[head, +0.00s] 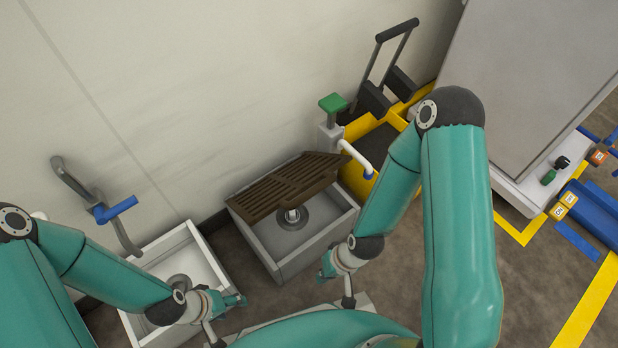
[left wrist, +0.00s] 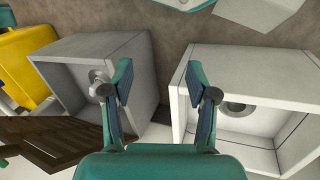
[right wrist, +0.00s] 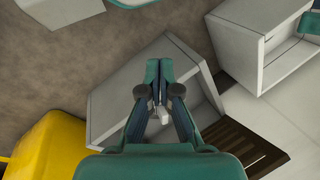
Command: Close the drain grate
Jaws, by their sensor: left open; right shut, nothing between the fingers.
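The drain grate (head: 285,186) is a dark brown slatted panel over the rear part of a grey floor basin (head: 300,262). It stands open and tilted, so the front of the basin is uncovered and a round drain (head: 293,216) shows inside. The grate also appears in the left wrist view (left wrist: 55,145) and the right wrist view (right wrist: 248,146). My right gripper (head: 338,282) is shut and empty, in front of the basin's right side; its fingertips show together in the right wrist view (right wrist: 158,68). My left gripper (head: 224,316) is open and empty, near the white sink; its spread fingers show in the left wrist view (left wrist: 158,82).
A white sink (head: 206,258) stands left of the basin, with a wall-mounted blue-handled lever (head: 118,208) above. A yellow mop bucket (head: 352,178) and a green-topped post (head: 332,104) stand close right of it. A large grey cabinet (head: 540,80) is further right.

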